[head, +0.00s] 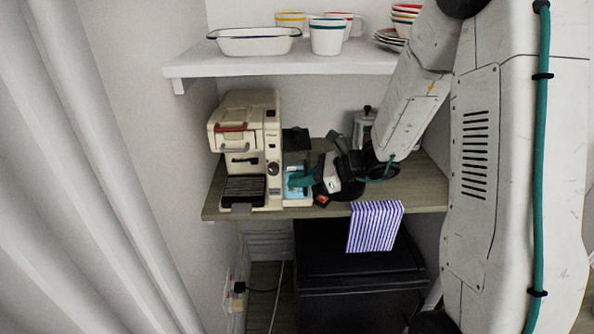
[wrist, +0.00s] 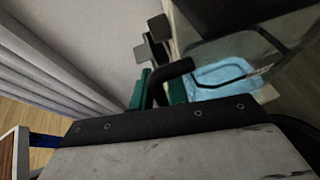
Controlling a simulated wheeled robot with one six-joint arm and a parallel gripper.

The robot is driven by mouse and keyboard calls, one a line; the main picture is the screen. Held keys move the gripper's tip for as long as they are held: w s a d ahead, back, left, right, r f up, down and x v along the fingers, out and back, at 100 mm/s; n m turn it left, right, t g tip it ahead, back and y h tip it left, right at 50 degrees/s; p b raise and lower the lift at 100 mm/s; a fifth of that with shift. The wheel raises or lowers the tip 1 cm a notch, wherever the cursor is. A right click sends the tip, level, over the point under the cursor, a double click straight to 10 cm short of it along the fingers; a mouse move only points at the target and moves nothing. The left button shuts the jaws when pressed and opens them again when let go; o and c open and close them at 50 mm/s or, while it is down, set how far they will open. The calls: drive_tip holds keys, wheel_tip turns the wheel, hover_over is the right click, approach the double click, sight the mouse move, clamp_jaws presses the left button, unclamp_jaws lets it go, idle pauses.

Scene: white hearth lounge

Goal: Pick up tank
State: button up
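The tank (head: 295,172) is a clear container with light blue water in its lower part. It stands upright at the right side of the cream coffee machine (head: 243,150) in the head view. In the wrist view the tank (wrist: 225,72) is at the upper right, with the blue water showing through its wall. My gripper (head: 302,181) is at the tank's right side. In the wrist view its teal fingertips (wrist: 160,90) lie on either side of a black curved handle-like part. I cannot tell whether they grip it.
The wooden counter (head: 415,180) holds the machine and a metal pot (head: 363,128) behind my arm. A striped cloth (head: 375,226) hangs over the front edge. A white shelf (head: 290,65) with dishes is above. Curtains (head: 70,170) hang at the left.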

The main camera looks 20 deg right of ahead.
clamp_jaws()
drive_tip(key=shift+r, duration=0.1)
